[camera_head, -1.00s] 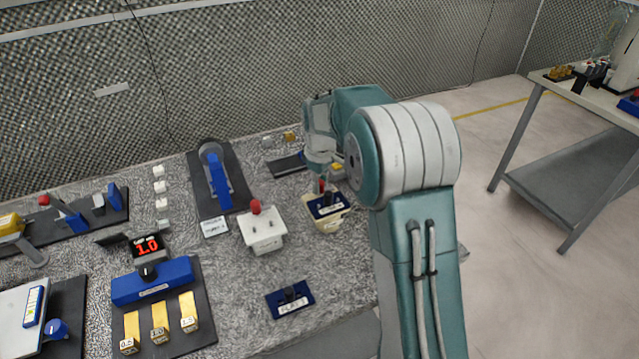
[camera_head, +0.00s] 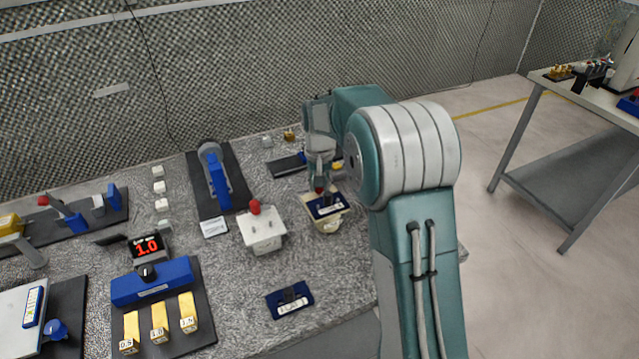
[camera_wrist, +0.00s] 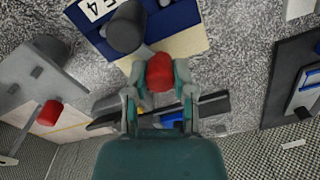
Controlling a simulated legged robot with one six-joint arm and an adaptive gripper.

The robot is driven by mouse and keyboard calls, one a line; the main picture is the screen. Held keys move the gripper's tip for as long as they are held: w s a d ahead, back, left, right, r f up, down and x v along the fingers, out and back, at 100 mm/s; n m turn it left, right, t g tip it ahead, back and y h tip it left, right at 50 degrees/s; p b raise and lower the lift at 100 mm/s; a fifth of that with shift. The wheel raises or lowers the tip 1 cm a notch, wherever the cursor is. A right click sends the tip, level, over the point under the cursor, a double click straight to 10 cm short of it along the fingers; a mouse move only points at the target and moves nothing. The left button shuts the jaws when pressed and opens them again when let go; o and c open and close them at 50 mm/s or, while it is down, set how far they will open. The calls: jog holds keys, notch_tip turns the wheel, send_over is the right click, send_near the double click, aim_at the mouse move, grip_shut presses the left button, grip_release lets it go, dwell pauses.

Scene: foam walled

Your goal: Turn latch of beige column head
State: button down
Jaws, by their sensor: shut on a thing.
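The beige column head (camera_head: 333,223) stands near the right side of the bench, with a blue plate and a pale label on top. In the wrist view its beige surface (camera_wrist: 188,46) lies at the top, beside the blue plate and a dark round post (camera_wrist: 126,27). A red knob (camera_wrist: 159,72), apparently the end of its latch, sits between my fingertips. My gripper (camera_wrist: 159,80) is shut on this red knob. In the head view my gripper (camera_head: 320,180) comes down on the column head from behind. The latch's lever is mostly hidden.
A white box (camera_head: 262,233) with another red knob stands just left. A loose blue plate (camera_head: 289,299) lies in front. A blue-handled device (camera_head: 216,180) on a dark board is behind left.

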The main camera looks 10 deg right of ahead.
jog(key=shift+s+a+f+m, duration=0.1)
jog(key=shift+f+m, duration=0.1)
jog(key=shift+m, duration=0.9)
jog(key=shift+s+f+m, duration=0.1)
jog(key=shift+f+m, duration=0.05)
jog(key=shift+m, duration=0.95)
jog(key=shift+c, duration=2.3)
grip_release()
jog(key=shift+w, duration=0.1)
jog(key=shift+w+r, duration=0.1)
jog(key=shift+r, duration=0.05)
jog(key=shift+r, duration=0.35)
notch_tip(320, 180, up, 11)
